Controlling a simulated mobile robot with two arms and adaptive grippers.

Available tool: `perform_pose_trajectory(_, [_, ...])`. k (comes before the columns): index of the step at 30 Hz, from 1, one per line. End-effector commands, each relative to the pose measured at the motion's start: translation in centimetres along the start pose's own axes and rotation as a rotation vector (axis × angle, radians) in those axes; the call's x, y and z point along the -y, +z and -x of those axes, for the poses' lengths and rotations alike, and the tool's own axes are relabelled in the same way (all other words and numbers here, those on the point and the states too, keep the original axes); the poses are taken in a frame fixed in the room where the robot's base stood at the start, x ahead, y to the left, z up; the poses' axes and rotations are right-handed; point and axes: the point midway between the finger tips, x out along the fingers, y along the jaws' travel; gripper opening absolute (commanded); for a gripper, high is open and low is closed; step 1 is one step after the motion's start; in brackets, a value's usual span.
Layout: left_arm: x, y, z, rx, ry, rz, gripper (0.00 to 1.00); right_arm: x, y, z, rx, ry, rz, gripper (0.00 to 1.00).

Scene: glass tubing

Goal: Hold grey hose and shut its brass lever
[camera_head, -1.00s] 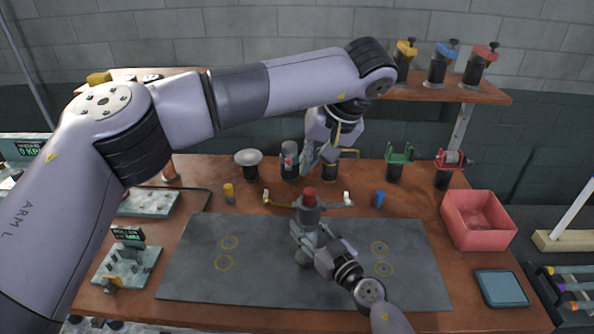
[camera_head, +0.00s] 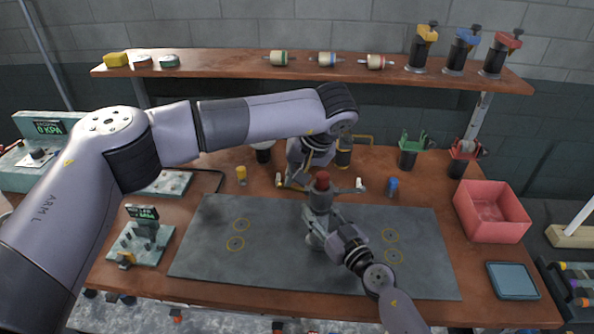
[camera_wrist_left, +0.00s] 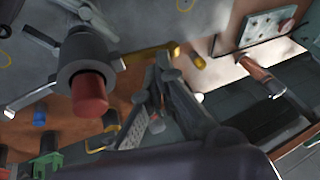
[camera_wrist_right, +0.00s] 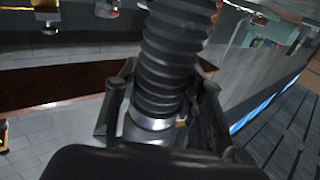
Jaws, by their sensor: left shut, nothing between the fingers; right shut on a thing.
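The ribbed dark grey hose (camera_wrist_right: 172,65) rises between the fingers of my right gripper (camera_wrist_right: 165,120), which is shut on it near a metal band. In the head view my right gripper (camera_head: 318,230) is above the dark mat, just below a grey fitting (camera_head: 319,201) with a red end (camera_head: 322,180). In the left wrist view the brass lever (camera_wrist_left: 145,54) sticks out sideways from the collar of this fitting. My left gripper (camera_wrist_left: 162,65) is shut and empty, close beside the lever's outer part. I cannot tell whether they touch. My left wrist partly hides the lever in the head view.
A silver arm with a white tip (camera_head: 359,186) extends from the fitting's other side. A yellow cylinder (camera_head: 241,175) and a blue one (camera_head: 392,187) stand nearby. A red bin (camera_head: 493,212) is at right. The dark mat (camera_head: 210,262) is mostly clear.

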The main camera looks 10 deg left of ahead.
Motion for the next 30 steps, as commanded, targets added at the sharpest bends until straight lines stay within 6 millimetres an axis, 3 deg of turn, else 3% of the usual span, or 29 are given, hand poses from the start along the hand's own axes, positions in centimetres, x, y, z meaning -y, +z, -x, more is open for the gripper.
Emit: perform_pose_trajectory(30, [0.48,0.15,-0.66,0.017,0.137,0.045,0.0,-0.07,0.04,0.02,0.001,0.001,0.0,0.0])
